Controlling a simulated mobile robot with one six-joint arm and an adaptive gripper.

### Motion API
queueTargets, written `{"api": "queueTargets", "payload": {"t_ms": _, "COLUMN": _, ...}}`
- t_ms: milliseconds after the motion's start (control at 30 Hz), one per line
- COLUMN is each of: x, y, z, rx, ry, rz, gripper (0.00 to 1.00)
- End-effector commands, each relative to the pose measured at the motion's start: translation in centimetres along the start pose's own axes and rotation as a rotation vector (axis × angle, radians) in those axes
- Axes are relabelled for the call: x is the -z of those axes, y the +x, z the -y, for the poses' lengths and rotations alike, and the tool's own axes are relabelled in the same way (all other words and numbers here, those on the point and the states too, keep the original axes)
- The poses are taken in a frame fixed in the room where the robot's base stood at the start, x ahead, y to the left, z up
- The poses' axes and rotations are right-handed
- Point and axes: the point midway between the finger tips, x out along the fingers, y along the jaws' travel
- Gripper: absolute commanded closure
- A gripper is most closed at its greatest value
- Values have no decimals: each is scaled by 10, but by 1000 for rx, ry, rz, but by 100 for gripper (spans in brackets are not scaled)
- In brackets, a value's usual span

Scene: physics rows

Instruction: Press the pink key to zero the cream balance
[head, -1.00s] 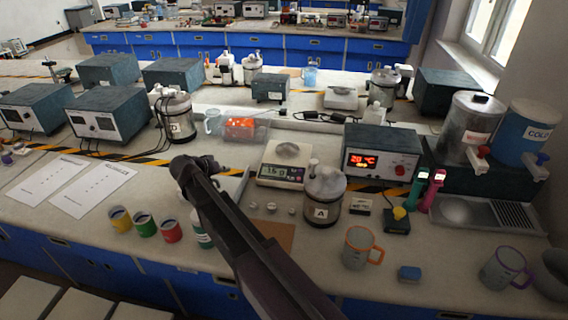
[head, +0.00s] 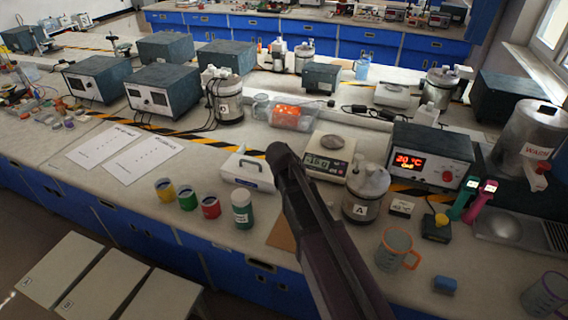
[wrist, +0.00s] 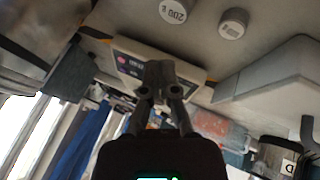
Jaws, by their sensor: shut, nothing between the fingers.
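The cream balance (head: 330,155) stands on the bench, with a lit display on its front and a round pan on top. My gripper (head: 276,150) is just left of it in the head view, fingers together and empty. In the wrist view my gripper (wrist: 160,70) covers the middle of the balance's front panel (wrist: 190,72). The pink key (wrist: 121,60) shows on that panel, left of the fingertips. I cannot tell how far the tips are from the panel; the key is not distinguishable in the head view.
Metal weights (wrist: 173,10) lie near the balance's front. Colored pots (head: 187,198) stand front left.

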Motion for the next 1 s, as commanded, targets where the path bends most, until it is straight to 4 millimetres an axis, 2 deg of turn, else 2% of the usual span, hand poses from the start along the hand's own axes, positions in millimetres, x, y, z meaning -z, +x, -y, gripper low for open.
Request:
{"api": "queueTargets", "payload": {"t_ms": 33, "x": -20, "y": 7, "z": -19, "rx": 25, "ry": -6, "rz": 47, "gripper": 100}}
{"api": "queueTargets", "payload": {"t_ms": 200, "x": -69, "y": 21, "z": -58, "rx": 138, "ry": -44, "rz": 184, "gripper": 100}}
{"api": "queueTargets", "payload": {"t_ms": 400, "x": -122, "y": 26, "z": -92, "rx": 295, "ry": -85, "rz": 303, "gripper": 100}}
{"api": "queueTargets", "payload": {"t_ms": 500, "x": -142, "y": 25, "z": -102, "rx": 365, "ry": -100, "rz": 337, "gripper": 100}}
{"api": "queueTargets", "payload": {"t_ms": 700, "x": -163, "y": 21, "z": -112, "rx": 453, "ry": -121, "rz": 368, "gripper": 100}}
{"api": "queueTargets", "payload": {"t_ms": 1000, "x": -166, "y": 21, "z": -114, "rx": 471, "ry": -126, "rz": 374, "gripper": 100}}
